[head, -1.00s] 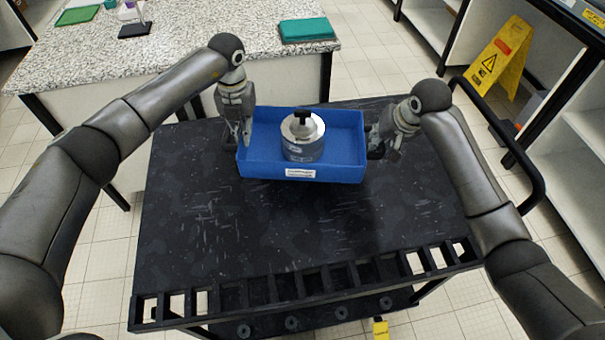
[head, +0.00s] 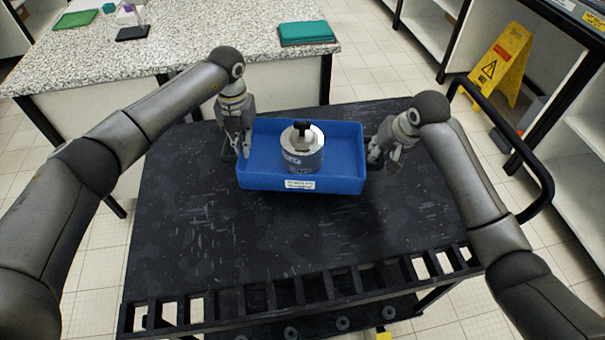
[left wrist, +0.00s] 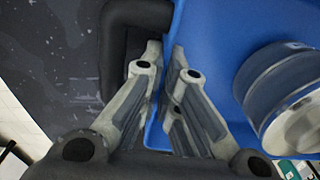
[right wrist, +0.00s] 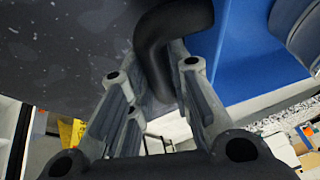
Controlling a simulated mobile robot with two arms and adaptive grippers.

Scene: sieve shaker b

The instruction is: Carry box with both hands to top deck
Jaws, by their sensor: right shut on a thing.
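The box (head: 345,172) is a blue open tray with a white label on its front wall. It is level over the black deck of the cart (head: 220,250); I cannot tell whether it touches. A grey metal cylinder (head: 301,155) with a black knob stands in it. My right gripper (head: 378,158) is at the right end, its fingers around a black handle (right wrist: 165,45). My left gripper (head: 240,155) is at the left end, beside another black handle (left wrist: 118,60) and the blue wall. Its fingers are close together, and what lies between them is partly hidden.
The cart deck in front of the box is clear, with a slotted black rail (head: 300,290) along its near edge. A speckled bench (head: 200,40) stands behind at the left. A yellow floor sign (head: 500,62) and white shelving (head: 575,150) are at the right.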

